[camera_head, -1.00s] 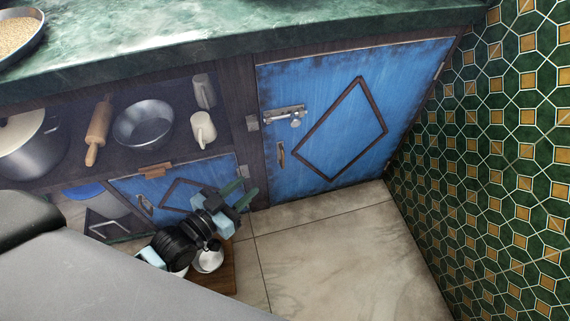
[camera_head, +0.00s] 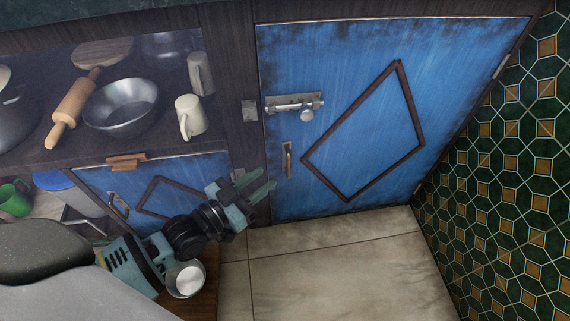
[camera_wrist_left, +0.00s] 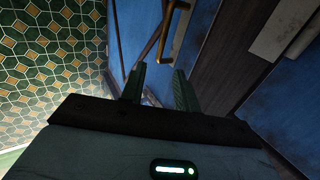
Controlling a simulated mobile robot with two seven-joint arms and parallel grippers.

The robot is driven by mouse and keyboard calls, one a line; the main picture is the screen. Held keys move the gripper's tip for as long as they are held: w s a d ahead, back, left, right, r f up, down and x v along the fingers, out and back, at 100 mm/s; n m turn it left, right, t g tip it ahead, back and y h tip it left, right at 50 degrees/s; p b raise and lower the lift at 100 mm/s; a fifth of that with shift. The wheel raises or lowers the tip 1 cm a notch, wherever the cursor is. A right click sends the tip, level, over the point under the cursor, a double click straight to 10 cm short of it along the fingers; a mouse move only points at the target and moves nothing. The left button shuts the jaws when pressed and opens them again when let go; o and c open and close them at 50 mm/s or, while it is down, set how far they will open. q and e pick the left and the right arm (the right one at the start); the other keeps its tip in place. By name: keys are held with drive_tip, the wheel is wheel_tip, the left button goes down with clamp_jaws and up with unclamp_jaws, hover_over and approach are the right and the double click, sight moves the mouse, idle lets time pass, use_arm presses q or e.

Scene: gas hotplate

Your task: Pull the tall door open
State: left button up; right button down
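The tall door (camera_head: 370,185) is blue with a dark diamond frame and looks shut. Its brass handle (camera_head: 287,160) stands upright near its left edge. Above it is a metal slide bolt (camera_head: 294,104), with a visible gap between it and the catch plate (camera_head: 249,110) on the post. My left gripper (camera_head: 264,188) is open and empty, below and left of the handle, its fingers pointing toward the door. In the left wrist view the brass handle (camera_wrist_left: 178,35) lies beyond the open fingertips (camera_wrist_left: 160,80), apart from them. My right gripper is not in view.
A smaller blue door (camera_head: 180,175) with a wooden block (camera_head: 126,161) above it is at left. The shelf above holds a metal bowl (camera_head: 121,106), rolling pin (camera_head: 72,108) and mugs (camera_head: 190,117). A tiled wall (camera_head: 510,180) bounds the right. The floor (camera_head: 340,270) before the tall door is clear.

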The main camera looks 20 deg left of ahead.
use_arm(q)
drive_tip(key=b+x, duration=0.2)
drive_tip(key=x, duration=0.5)
drive_tip(key=shift+w+b, duration=0.25)
drive_tip(key=shift+b, duration=0.15)
drive_tip(key=shift+d, duration=0.1)
drive_tip(key=c, duration=0.7)
clamp_jaws()
